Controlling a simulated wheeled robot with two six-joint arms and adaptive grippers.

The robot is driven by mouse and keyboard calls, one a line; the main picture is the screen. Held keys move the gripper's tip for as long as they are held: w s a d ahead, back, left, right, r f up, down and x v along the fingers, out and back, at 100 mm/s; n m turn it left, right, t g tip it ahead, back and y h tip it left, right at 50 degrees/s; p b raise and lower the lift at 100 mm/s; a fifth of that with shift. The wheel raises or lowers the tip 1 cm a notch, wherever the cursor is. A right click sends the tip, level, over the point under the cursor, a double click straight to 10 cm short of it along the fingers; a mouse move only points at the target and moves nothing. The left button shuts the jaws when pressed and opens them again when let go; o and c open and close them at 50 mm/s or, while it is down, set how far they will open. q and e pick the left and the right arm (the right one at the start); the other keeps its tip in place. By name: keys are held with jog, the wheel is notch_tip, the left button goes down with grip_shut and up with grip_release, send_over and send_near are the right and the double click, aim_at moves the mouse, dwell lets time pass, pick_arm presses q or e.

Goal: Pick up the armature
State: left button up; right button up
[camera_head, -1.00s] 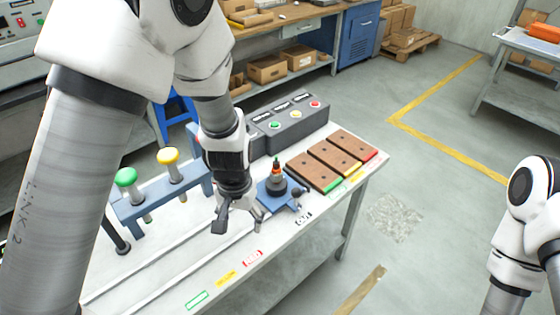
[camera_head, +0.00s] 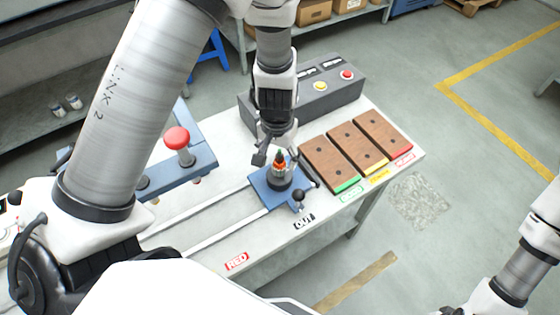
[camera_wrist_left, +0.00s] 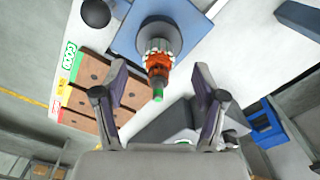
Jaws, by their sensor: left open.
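The armature (camera_head: 280,163) stands upright in a dark round holder on a blue plate (camera_head: 263,192) near the table's front edge. It has orange windings and a green tip. In the left wrist view the armature (camera_wrist_left: 158,64) points its green tip into the space between the fingers. My left gripper (camera_head: 274,158) is open, just behind and above the armature in the head view. Its two fingers (camera_wrist_left: 160,100) lie apart on either side of the armature, and neither visibly touches it. My right gripper is not in view; only part of my right arm shows at the lower right.
Brown wooden blocks (camera_head: 333,165) with coloured ends lie right of the plate. A dark button box (camera_head: 325,92) stands behind. A blue stand (camera_head: 200,160) with a red knob is at left. Rails run left from the plate. A black ball knob (camera_head: 298,194) sits at the plate's front.

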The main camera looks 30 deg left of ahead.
aim_at(279, 163)
pick_arm(q)
jog(key=f, duration=0.2)
jog(key=w+f, duration=0.1)
jog(key=f, duration=0.1)
jog(key=shift+w+f+b, duration=0.1)
jog(key=shift+f+b, duration=0.15)
jog(key=shift+b, duration=0.05)
jog(key=shift+w, duration=0.1)
jog(key=shift+r, duration=0.1)
jog(key=shift+s+r, duration=0.1)
jog(key=shift+s, duration=0.25)
jog(key=c, duration=0.6)
jog(key=shift+s, duration=0.1)
jog(key=c, duration=0.5)
grip_shut()
jog(key=shift+d, duration=0.1)
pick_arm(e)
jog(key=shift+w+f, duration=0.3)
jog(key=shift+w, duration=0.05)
pick_arm(q)
jog(key=shift+r, duration=0.1)
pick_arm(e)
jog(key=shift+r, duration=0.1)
